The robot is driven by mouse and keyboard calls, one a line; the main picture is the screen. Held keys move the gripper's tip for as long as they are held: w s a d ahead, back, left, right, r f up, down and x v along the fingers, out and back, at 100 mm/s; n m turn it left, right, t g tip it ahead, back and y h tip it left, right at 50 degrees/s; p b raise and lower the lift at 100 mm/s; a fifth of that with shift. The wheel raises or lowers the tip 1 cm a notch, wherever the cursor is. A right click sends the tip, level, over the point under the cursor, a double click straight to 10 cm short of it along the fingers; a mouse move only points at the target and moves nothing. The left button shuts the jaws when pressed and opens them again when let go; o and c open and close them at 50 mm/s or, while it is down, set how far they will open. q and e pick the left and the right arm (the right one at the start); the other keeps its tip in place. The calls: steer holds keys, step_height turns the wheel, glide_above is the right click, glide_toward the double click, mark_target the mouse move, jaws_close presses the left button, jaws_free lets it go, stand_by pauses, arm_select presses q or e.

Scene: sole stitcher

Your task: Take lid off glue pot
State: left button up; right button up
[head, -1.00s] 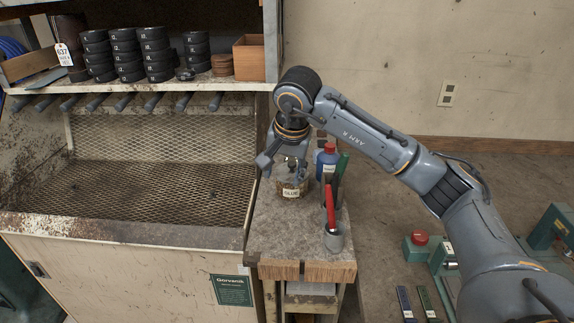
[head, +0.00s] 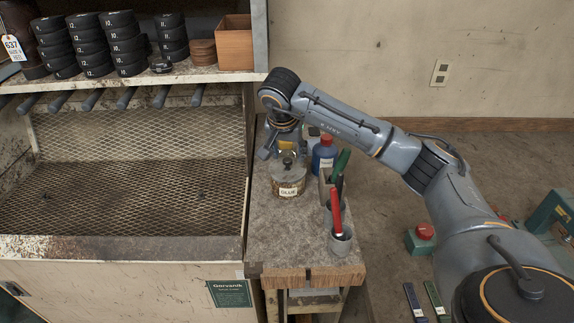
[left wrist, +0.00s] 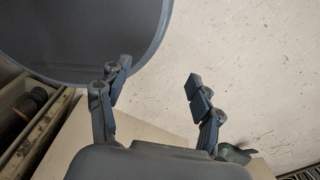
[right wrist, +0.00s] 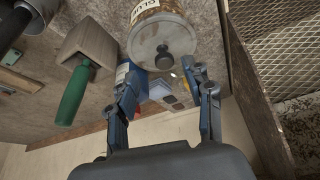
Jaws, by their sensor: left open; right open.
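The glass glue pot (head: 288,187), labelled GLUE, stands on the narrow bench beside the mesh booth. Its grey lid (head: 287,170) with a round knob sits on top. In the right wrist view the pot (right wrist: 155,14) and lid (right wrist: 150,45) show at upper middle, just beyond the fingertips. My right gripper (right wrist: 160,78) is open and empty; in the head view it is behind the pot, partly hidden by its own arm.
A blue bottle (head: 324,156) with a red cap stands right of the pot, close to my right gripper. Green-handled and red-handled (head: 335,210) tools stand in holders at the bench's right edge. The bench top (head: 290,235) in front of the pot is clear.

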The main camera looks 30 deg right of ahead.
mark_target(288, 159)
steer(key=shift+w+d+f+p, duration=0.2)
steer(key=shift+w+f+p, duration=0.2)
steer(key=shift+p, duration=0.2)
steer(key=x, duration=0.1)
steer(key=p+x, duration=0.1)
steer(key=x, duration=0.1)
steer(key=shift+w+d+f, duration=0.1)
steer(key=shift+w+f, duration=0.1)
steer(key=shift+w, duration=0.1)
steer(key=shift+w+f, duration=0.1)
steer(key=shift+f, duration=0.15)
steer(key=c, duration=0.9)
arm_select(q)
steer(key=w+r, duration=0.2)
steer(key=shift+w+r, duration=0.1)
steer(key=shift+r, duration=0.25)
arm_select(e)
jaws_close()
